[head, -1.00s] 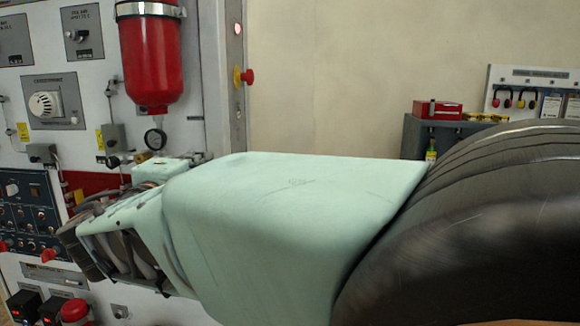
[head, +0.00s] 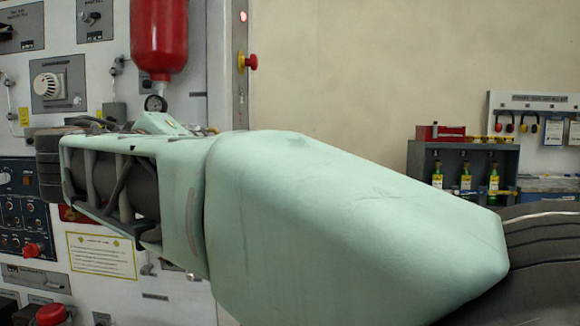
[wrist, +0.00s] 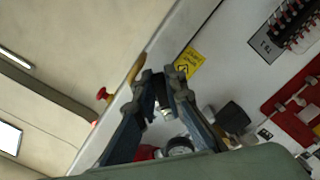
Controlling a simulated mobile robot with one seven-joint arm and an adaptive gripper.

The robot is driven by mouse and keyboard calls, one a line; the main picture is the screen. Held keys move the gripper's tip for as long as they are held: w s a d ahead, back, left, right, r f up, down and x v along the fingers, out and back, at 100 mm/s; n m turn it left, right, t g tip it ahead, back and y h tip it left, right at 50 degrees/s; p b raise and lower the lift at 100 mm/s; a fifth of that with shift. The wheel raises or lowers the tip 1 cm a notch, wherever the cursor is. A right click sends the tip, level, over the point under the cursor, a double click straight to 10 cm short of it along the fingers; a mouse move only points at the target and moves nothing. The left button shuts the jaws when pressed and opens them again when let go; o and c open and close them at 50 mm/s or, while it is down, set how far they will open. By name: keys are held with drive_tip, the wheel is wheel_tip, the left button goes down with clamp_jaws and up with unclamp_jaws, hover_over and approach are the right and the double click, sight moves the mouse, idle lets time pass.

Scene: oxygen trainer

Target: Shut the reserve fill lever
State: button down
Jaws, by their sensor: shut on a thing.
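My gripper (wrist: 163,88) shows in the wrist view, its two dark blue fingers closing together in front of the white panel. It is shut on a small dark piece with a silvery end (wrist: 164,102), which I take for the reserve fill lever. The fingers cover most of this piece, so its angle cannot be told. A round gauge (wrist: 180,147) sits just below the fingers, and it also shows in the head view (head: 155,103) under the red cylinder (head: 158,38). In the head view my pale green arm hides the gripper and the lever.
A red knob (head: 250,62) sticks out from the panel's right edge. A yellow label (wrist: 188,62) is beside the fingertips. The white panel (head: 105,190) carries several switches and dials. A grey shelf (head: 460,160) with bottles stands at the back right.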

drive_tip(key=a+m+b, duration=0.1)
drive_tip(key=m, duration=0.2)
drive_tip(key=a+f+m+b, duration=0.1)
drive_tip(key=m+b, duration=0.1)
drive_tip(key=m, duration=0.1)
drive_tip(key=a+m+b, duration=0.1)
drive_tip(key=m+b, duration=0.1)
drive_tip(key=m, duration=0.2)
drive_tip(key=shift+w+a+f, duration=0.1)
drive_tip(key=shift+f, duration=0.1)
idle(0.5)
drive_tip(key=c, duration=2)
unclamp_jaws()
drive_tip(key=shift+o, duration=0.2)
drive_tip(key=s+a, duration=0.1)
drive_tip(key=s, duration=1.1)
